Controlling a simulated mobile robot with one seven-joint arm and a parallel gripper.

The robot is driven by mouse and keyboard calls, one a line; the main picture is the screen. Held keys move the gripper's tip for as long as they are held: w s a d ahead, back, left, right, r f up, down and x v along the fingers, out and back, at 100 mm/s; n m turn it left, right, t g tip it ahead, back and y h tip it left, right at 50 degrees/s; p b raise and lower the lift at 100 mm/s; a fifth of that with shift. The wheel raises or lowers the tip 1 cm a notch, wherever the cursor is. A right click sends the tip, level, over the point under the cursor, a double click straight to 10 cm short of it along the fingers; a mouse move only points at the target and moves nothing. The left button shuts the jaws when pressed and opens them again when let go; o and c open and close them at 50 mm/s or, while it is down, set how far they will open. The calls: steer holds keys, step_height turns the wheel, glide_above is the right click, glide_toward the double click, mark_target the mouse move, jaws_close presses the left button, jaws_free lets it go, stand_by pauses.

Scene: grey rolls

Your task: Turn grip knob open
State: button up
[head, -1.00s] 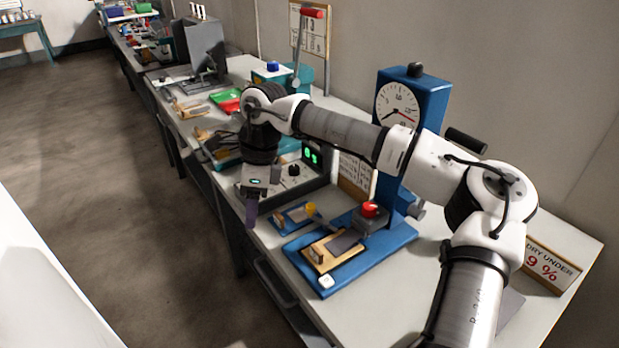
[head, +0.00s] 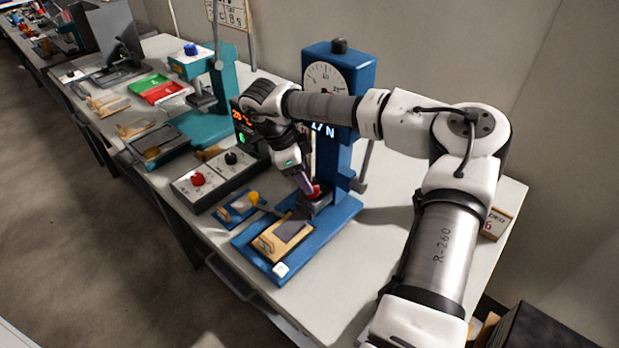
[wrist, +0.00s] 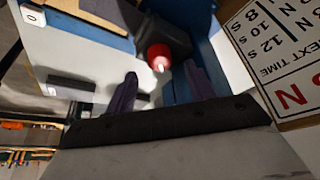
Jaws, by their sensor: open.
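A red knob (head: 316,190) sits on a dark grip block (head: 313,205) on the blue base of the tester. My gripper (head: 306,183) is right above and beside this knob and partly covers it in the head view. In the wrist view the red knob (wrist: 158,57) lies just ahead of the open purple fingers of my gripper (wrist: 162,82), roughly between them. I cannot tell whether a finger touches it. A light wooden piece (head: 268,238) with a grey strip (head: 291,229) lies on the base in front of the block.
The blue column with its dial (head: 328,80) stands behind my gripper. A control box (head: 215,178) with a red and a black knob is to the left. A small blue plate (head: 232,210) with a yellow knob lies between. A lettered sign (wrist: 275,55) stands close at right in the wrist view.

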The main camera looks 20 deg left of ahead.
steer(key=shift+x, duration=1.7)
steer(key=c, duration=1)
